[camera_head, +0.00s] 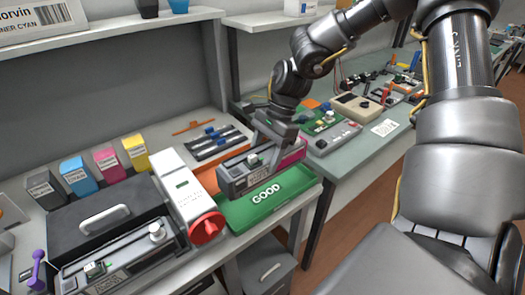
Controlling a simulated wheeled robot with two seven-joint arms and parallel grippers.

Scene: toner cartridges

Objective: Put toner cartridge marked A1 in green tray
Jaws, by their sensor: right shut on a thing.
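A dark grey toner cartridge (238,180) with a magenta part at its right end is at the back edge of the green tray (262,212), which is marked GOOD. My right gripper (265,148) comes down from above and is shut on this cartridge. I cannot tell whether the cartridge touches the tray or hangs just above it. Its small label is too small to read, so A1 cannot be confirmed. Another dark cartridge (120,266) lies at the front left, by a black case with a handle (102,215). My left gripper is not in view.
An orange tray (207,180) shows behind the held cartridge. Black, cyan, magenta and yellow (135,151) boxes line the back left. A second bench (345,150) holds electronic parts.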

